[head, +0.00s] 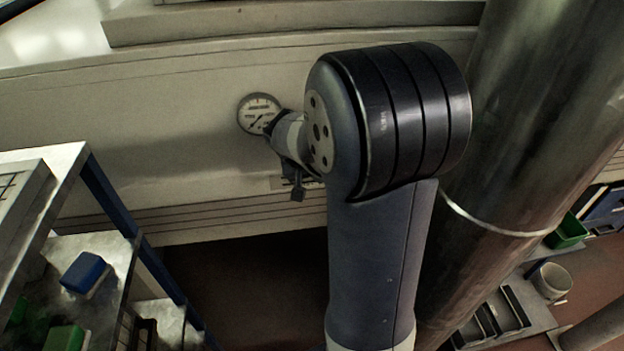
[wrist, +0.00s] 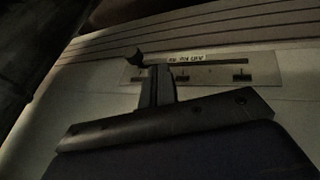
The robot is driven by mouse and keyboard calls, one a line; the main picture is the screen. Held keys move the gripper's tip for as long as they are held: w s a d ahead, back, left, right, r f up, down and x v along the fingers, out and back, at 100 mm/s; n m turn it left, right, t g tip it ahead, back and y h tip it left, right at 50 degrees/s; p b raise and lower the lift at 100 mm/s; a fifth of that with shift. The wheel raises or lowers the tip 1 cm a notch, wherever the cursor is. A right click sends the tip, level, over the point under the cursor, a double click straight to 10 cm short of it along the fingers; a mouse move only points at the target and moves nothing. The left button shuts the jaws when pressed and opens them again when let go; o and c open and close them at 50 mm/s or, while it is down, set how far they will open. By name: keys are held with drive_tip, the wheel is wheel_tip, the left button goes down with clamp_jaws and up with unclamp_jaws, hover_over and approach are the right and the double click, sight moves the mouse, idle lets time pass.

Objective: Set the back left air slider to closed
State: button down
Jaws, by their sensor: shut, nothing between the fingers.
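A pale slider plate (wrist: 212,76) with a long dark slot, a small label and tick marks below it shows in the wrist view. The label looks upside down and I cannot read it surely. A dark slider knob (wrist: 136,57) stands at the slot's left end in that view. My gripper (wrist: 158,69) is shut and empty, its fingertips over the plate just right of the knob; I cannot tell if they touch it. In the head view my gripper (head: 297,192) is low at the pale wall, and the plate (head: 277,183) is mostly hidden behind it.
A round dial gauge (head: 259,113) is on the tunnel wall (head: 170,130), close by my wrist. A large metal pipe (head: 530,120) rises at the right. A metal shelf (head: 75,160) with blue and green items stands at the left.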

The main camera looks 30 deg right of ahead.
drive_tip(key=v, duration=1)
drive_tip(key=shift+d+f, duration=0.1)
